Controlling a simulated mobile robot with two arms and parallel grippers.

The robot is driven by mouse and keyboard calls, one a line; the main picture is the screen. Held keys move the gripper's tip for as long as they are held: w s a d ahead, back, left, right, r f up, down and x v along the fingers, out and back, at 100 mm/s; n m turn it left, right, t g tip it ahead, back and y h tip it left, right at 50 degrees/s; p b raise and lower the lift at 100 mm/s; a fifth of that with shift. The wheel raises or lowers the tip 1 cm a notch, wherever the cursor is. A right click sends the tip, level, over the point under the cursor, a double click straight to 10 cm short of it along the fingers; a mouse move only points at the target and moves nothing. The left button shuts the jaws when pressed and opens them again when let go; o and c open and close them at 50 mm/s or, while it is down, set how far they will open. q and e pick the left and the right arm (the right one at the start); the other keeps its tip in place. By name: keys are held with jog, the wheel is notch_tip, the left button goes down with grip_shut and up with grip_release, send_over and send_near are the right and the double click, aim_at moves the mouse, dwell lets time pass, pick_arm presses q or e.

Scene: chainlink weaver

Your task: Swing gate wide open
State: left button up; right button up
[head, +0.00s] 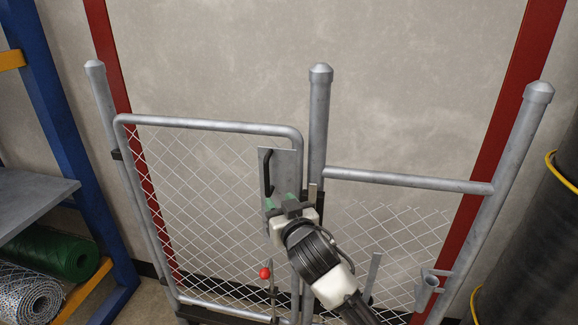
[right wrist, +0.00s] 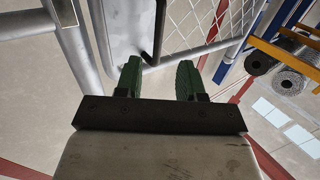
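The gate (head: 210,124) is a grey tube frame with chainlink mesh, hung between the left post (head: 97,80) and the middle post (head: 319,110). Its right edge stands beside the middle post; I cannot tell whether it is slightly ajar. A metal plate (head: 284,165) near that edge carries a black handle (head: 267,172). The handle also shows in the right wrist view (right wrist: 159,32), ahead of and roughly between the fingers. My right gripper (head: 284,204) is open, with green fingers, just below the handle; in the right wrist view (right wrist: 159,80) the fingers are apart and empty. My left gripper is out of view.
A fixed mesh panel with a top rail (head: 410,181) stands right of the middle post. A red knob (head: 265,272) sits low on the gate. A blue rack (head: 50,100) with green mesh roll (head: 50,252) is at left; a dark roll (head: 530,240) stands at right.

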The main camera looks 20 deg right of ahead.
aim_at(267, 174)
jog(key=w+p, duration=0.1)
jog(key=w, duration=0.2)
jog(key=w+r, duration=0.1)
jog(key=w, duration=0.3)
jog(key=w+r+p, duration=0.1)
jog(key=w, duration=0.2)
jog(key=shift+w+d+r+p, duration=0.1)
jog(key=shift+w+d+p, duration=0.05)
jog(key=shift+p, duration=0.15)
grip_shut()
